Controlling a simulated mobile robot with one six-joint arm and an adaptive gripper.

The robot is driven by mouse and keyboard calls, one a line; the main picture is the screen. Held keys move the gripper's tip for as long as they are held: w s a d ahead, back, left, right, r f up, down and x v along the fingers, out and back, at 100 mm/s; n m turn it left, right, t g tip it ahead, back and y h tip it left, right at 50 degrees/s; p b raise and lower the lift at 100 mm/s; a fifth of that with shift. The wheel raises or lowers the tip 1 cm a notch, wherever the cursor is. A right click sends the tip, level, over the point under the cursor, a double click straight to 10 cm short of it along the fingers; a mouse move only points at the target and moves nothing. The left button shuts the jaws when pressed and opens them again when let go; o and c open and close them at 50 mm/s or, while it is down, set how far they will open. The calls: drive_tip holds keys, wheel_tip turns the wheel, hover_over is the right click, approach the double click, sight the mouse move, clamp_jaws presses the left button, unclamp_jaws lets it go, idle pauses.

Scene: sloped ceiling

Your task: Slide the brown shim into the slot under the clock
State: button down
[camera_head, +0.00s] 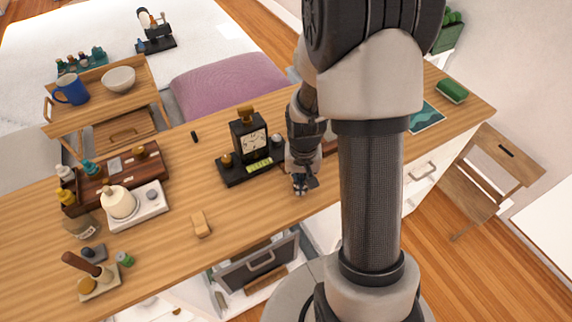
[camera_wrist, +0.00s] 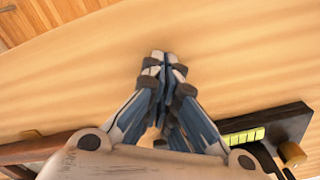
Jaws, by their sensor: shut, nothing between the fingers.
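The black clock (camera_head: 249,139) with a white face stands on a dark base with a yellow-green strip along its front. Part of that base (camera_wrist: 290,122) and the strip (camera_wrist: 243,136) show at lower right in the wrist view. I cannot make out the slot opening. A small tan wooden block (camera_head: 201,223), possibly the brown shim, lies on the desk left of my gripper, near the front edge. My gripper (camera_head: 300,190) is just right of and in front of the clock base, pointing down. In the wrist view its fingertips (camera_wrist: 165,58) are together and empty over bare wood.
A brown wooden item (camera_wrist: 40,148) is partly visible at lower left in the wrist view. A white scale-like device (camera_head: 138,206) and a wooden rack (camera_head: 115,178) stand at the left. Bare desk lies around the tan block.

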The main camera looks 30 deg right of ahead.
drive_tip(key=shift+s+a+f, duration=0.1)
drive_tip(key=shift+s+f, duration=0.2)
drive_tip(key=shift+f, duration=0.1)
drive_tip(key=shift+r+p, duration=0.65)
drive_tip(key=shift+p, duration=0.15)
drive_tip(key=shift+s+r+p, duration=0.35)
drive_tip(key=shift+r+p, duration=0.35)
drive_tip(key=shift+r, duration=0.25)
drive_tip(key=shift+s+r+p, duration=0.3)
drive_tip(key=shift+r+p, duration=0.4)
drive_tip(key=shift+r, duration=0.25)
drive_tip(key=shift+s+r+p, duration=0.35)
drive_tip(key=shift+r+p, duration=0.35)
drive_tip(key=shift+r, duration=0.25)
wheel_tip(320, 180, up, 9)
drive_tip(key=a+n+t, duration=0.1)
drive_tip(key=a, duration=0.2)
drive_tip(key=s+a+r+n+t, duration=0.1)
drive_tip(key=s+a+r+n, duration=0.1)
drive_tip(key=s+r, duration=0.3)
drive_tip(key=s+a+r+n+t, duration=0.2)
drive_tip(key=s+a+r, duration=0.3)
drive_tip(key=r, duration=0.6)
drive_tip(key=shift+s+a+n, duration=0.3)
drive_tip(key=shift+s, duration=0.2)
